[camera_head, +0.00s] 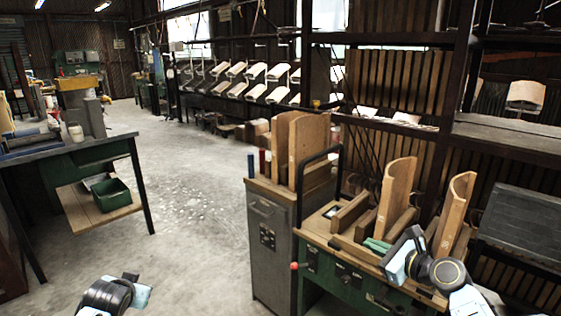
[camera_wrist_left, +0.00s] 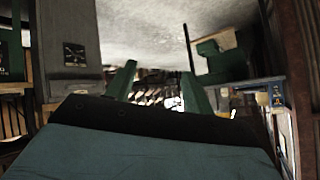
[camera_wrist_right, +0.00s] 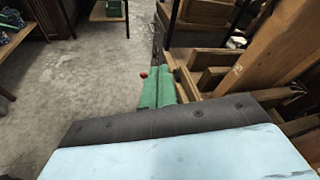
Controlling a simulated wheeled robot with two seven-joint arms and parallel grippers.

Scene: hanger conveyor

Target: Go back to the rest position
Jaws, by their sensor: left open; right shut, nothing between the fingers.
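My right gripper (camera_head: 377,246) is at the lower right of the head view, in front of the wooden fixtures on the green machine (camera_head: 345,275). In the right wrist view its two green fingers (camera_wrist_right: 158,88) lie side by side, shut with nothing between them. My left arm shows at the bottom left of the head view, over the floor; its fingertips are hidden there. In the left wrist view my left gripper (camera_wrist_left: 158,85) has its two green fingers wide apart, open and empty.
Curved wooden boards (camera_head: 395,195) stand upright on the machine, close to my right gripper. A grey cabinet (camera_head: 268,240) stands left of it. A table (camera_head: 95,150) with a green bin (camera_head: 111,194) below is at the left. The concrete floor (camera_head: 190,200) between is clear.

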